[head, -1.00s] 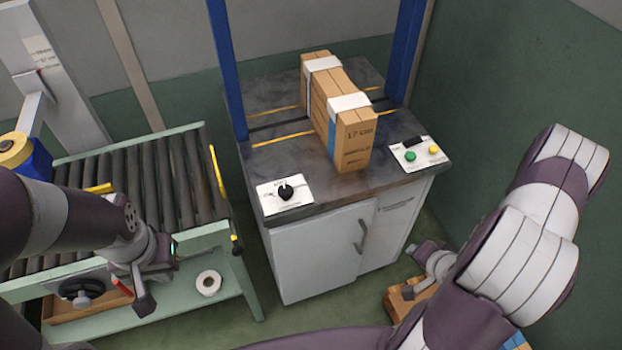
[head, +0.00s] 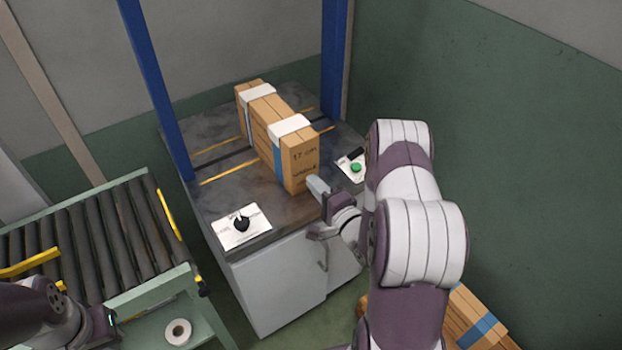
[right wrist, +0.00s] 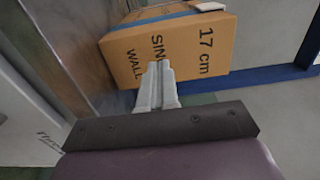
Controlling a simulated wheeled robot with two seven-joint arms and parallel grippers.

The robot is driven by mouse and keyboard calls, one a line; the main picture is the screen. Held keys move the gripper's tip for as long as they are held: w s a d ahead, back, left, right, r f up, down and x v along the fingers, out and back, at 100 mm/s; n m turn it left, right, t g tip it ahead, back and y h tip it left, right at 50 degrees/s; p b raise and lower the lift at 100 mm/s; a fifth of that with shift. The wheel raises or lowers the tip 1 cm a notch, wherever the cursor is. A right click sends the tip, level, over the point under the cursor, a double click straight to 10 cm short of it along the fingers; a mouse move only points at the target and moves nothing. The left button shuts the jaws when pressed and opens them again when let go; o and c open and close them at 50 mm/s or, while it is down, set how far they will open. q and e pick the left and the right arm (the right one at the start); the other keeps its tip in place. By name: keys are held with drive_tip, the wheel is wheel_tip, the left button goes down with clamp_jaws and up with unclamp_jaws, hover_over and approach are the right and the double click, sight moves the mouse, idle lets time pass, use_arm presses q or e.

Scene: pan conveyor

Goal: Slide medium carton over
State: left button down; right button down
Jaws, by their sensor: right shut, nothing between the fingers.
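The medium carton (head: 300,160) is a long brown box with white straps and a blue band, marked "17 cm". It stands on the dark tabletop between the blue posts. In the right wrist view its marked end face (right wrist: 180,48) fills the upper middle. My right gripper (head: 318,187) is shut and empty, with its fingertips at the lower part of that near end. In the wrist view the fingertips (right wrist: 158,70) overlap the face; I cannot tell whether they touch it. My left gripper (head: 108,325) is at the lower left edge, partly cut off, and its jaw state is unclear.
A panel with a black knob (head: 241,224) and one with a green button (head: 356,167) lie on the tabletop. Blue posts (head: 158,95) flank the carton. A roller conveyor (head: 85,240) stands at left. Other cartons (head: 475,320) lie low at right, partly behind my arm.

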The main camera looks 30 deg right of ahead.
drive_tip(key=shift+w+a, duration=0.1)
drive_tip(key=shift+w, duration=1.05)
drive_tip(key=shift+w, duration=0.3)
drive_tip(key=w+b, duration=0.1)
drive_tip(key=w, duration=0.4)
drive_tip(key=w+a+b, duration=0.1)
drive_tip(key=w+b, duration=0.1)
drive_tip(key=w, duration=0.3)
drive_tip(key=w+b, duration=0.2)
drive_tip(key=w, duration=0.4)
drive_tip(key=shift+a+f, duration=0.1)
drive_tip(key=shift+a, duration=0.05)
drive_tip(key=shift+w, duration=0.3)
